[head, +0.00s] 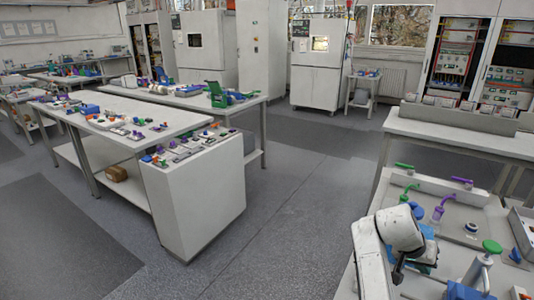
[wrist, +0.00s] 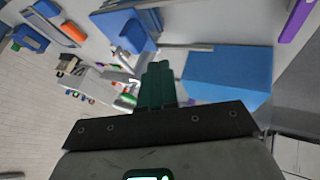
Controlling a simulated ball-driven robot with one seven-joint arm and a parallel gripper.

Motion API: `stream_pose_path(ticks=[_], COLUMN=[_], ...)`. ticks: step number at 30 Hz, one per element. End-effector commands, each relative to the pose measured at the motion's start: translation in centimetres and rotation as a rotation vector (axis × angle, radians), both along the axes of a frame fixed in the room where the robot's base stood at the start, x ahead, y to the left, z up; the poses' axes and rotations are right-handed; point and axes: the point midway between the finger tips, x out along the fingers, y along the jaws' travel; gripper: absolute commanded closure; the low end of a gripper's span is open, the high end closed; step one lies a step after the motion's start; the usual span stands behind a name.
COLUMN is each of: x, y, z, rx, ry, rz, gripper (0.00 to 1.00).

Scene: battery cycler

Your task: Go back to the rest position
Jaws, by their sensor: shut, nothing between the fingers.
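My arm reaches in from the lower right of the head view, over the near bench (head: 345,290). My gripper's dark fingertips (head: 398,275) point downward there, at the end of the white arm. In the wrist view my gripper (wrist: 157,66) shows as dark green fingers pressed together, with nothing visible between them. A blue block (wrist: 228,76) lies to the right of the fingers in the wrist view. Another blue part (wrist: 130,32) is beyond them to the upper left. I cannot judge the height of the fingertips above the bench.
Green-handled (head: 492,246) and purple-handled (head: 441,204) fixtures stand around my arm on the near bench. A long grey holder (head: 460,117) stands on the bench behind. Workbenches (head: 205,170) with small parts fill the left. Open floor (head: 270,215) lies between the benches.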

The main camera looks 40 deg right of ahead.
Motion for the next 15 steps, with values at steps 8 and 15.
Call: stream_pose_path(ticks=[8, 15], x=[0.6, -0.7], y=[6.3, 18.2], z=[-4.1, -9.2], rx=[0.090, 0.281], ry=[0.006, 0.014], rz=[0.225, 0.641], gripper=[1.00, 1.00])
